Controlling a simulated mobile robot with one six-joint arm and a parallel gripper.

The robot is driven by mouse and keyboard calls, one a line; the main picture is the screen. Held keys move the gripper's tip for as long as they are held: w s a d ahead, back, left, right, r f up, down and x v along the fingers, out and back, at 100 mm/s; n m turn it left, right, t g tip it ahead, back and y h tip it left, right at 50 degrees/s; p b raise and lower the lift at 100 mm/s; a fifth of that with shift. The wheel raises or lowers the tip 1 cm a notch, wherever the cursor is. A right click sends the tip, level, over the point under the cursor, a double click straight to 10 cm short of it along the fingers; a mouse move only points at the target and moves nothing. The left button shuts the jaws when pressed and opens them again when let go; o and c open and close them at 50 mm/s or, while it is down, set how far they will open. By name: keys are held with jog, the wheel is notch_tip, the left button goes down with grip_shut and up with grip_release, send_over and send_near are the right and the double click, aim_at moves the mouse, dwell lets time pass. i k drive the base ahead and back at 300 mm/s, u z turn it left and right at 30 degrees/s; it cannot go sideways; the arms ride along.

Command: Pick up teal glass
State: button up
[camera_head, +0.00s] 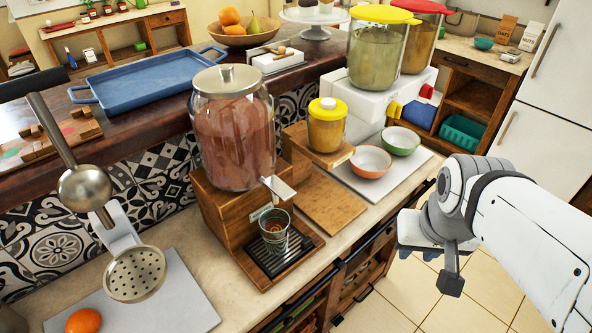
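A small patterned glass (274,231), grey-teal with rings showing inside, stands upright on the dark drip grille (290,262) of a wooden stand. It is below the tap (279,187) of a large jar dispenser (233,128) holding a reddish-brown drink. My gripper (425,250) is at the right, in front of the counter, well to the right of the glass and apart from it. Its fingers are turned away and mostly hidden, so I cannot tell whether they are open or shut. I see nothing held in it.
A wooden board (325,203), a yellow-lidded jar (327,125), an orange bowl (370,161) and a green bowl (400,140) stand right of the dispenser. A metal juicer (135,272) and an orange (83,321) are at the left. Open floor (400,300) lies before the counter.

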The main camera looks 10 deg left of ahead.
aim_at(275, 223)
jog(key=z, duration=0.1)
jog(key=k, duration=2)
jog(key=u, duration=0.5)
jog(key=i, duration=1.5)
jog(key=u, duration=0.1)
